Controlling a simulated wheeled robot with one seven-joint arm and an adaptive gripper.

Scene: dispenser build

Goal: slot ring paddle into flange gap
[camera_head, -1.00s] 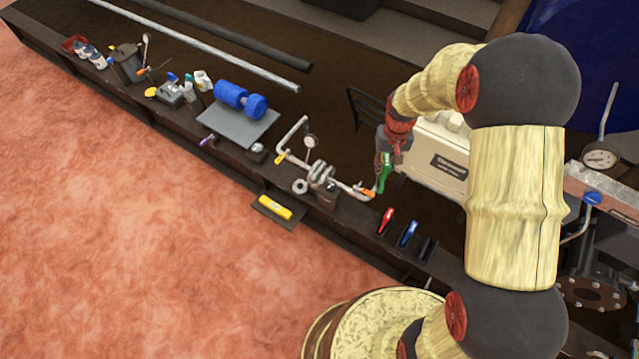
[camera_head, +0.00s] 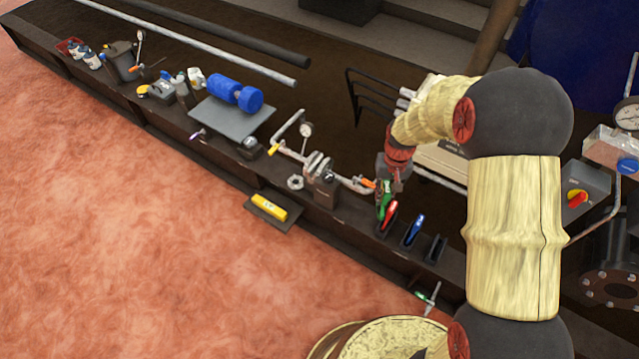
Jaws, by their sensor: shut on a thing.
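My gripper (camera_head: 390,178) points down and is shut on a green-handled piece (camera_head: 385,197), which looks like a paddle. My fingers and the piece's lower end are hard to make out. The held piece is beside the red-handled paddle (camera_head: 389,217) in the picture; I cannot tell whether they touch. A blue-handled paddle (camera_head: 413,230) stands to the right of the red one. The flange pair (camera_head: 317,164) is on a pipe assembly to the left of my gripper. Its gap is too small to see clearly.
A dark slot (camera_head: 436,248) right of the blue paddle looks empty. A gauge (camera_head: 306,130) rises above the pipe. A yellow tool (camera_head: 269,207) lies on a low dark shelf. A blue roller-like object (camera_head: 236,92) sits on a grey plate farther left. A black wire rack (camera_head: 367,100) stands behind.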

